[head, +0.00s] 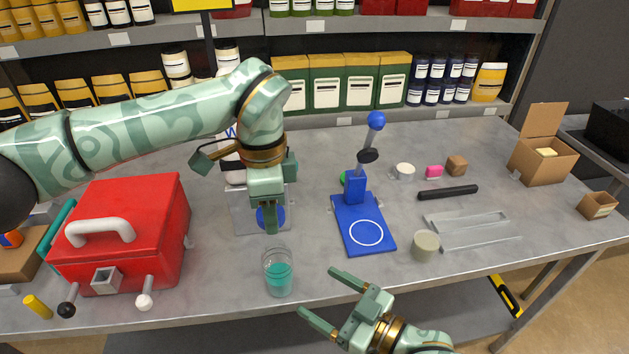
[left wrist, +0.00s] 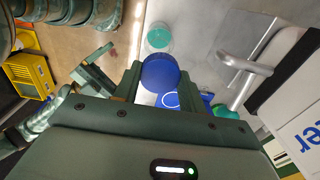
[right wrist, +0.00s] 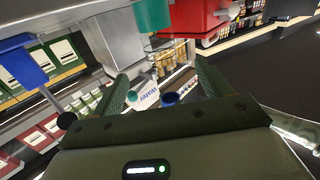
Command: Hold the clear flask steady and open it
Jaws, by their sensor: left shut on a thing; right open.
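The clear flask (head: 278,275) stands upright near the table's front edge, teal liquid inside, its top apparently open. It also shows in the left wrist view (left wrist: 159,36) and, partly cut off, in the right wrist view (right wrist: 152,15). My left gripper (head: 270,228) is shut on a round blue lid (left wrist: 160,73), held behind the flask and apart from it. In the head view a finger partly hides the lid (head: 262,217). My right gripper (head: 321,295) is open and empty, in front of the table edge, to the right of the flask.
A red toolbox (head: 130,225) stands left of the flask. A bottle labelled Water (right wrist: 147,96) stands behind my left gripper.

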